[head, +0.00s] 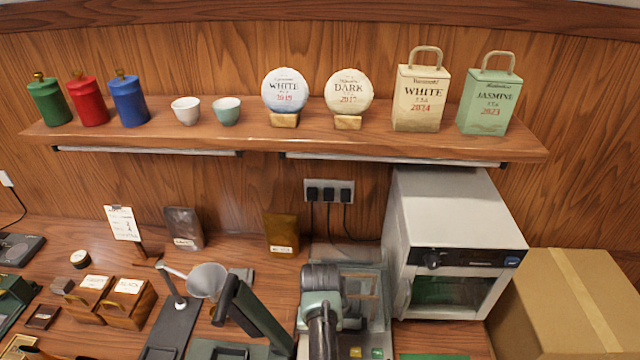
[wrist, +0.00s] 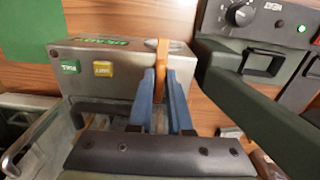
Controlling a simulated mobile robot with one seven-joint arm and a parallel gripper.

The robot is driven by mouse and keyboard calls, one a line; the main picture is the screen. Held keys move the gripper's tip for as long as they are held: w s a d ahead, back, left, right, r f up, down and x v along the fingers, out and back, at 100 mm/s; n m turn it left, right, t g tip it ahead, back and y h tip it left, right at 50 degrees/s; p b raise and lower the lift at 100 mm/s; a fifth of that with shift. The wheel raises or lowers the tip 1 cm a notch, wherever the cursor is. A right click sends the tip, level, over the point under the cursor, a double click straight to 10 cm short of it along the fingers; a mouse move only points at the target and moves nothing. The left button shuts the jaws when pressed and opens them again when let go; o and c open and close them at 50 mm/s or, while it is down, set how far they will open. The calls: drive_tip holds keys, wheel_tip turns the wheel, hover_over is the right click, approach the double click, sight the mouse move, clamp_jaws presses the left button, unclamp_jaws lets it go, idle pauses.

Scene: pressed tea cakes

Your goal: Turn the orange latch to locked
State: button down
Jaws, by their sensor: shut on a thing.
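The orange latch (wrist: 162,55) stands up at the edge of a grey metal machine (wrist: 115,75) in the wrist view. My gripper (wrist: 162,78) has its two blue fingers on either side of the latch's lower part and is shut on it. The latch's foot is hidden between the fingers. The machine carries a green button (wrist: 70,66), a yellow button (wrist: 103,69) and a dark label on top. In the head view the latch and my fingertips are hidden; only the machine's green button (head: 377,352) and yellow button (head: 355,352) show.
A dark green appliance part (wrist: 265,115) with a knob panel (wrist: 250,15) lies close right of my fingers. A clear-walled bin (wrist: 40,135) is at the left. In the head view a white oven-like box (head: 450,210) and a cardboard box (head: 570,305) stand right.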

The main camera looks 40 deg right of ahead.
drive_tip(key=c, duration=0.9)
unclamp_jaws()
wheel_tip(320, 180, up, 13)
drive_tip(key=shift+r+b, duration=0.1)
drive_tip(key=shift+b, duration=0.4)
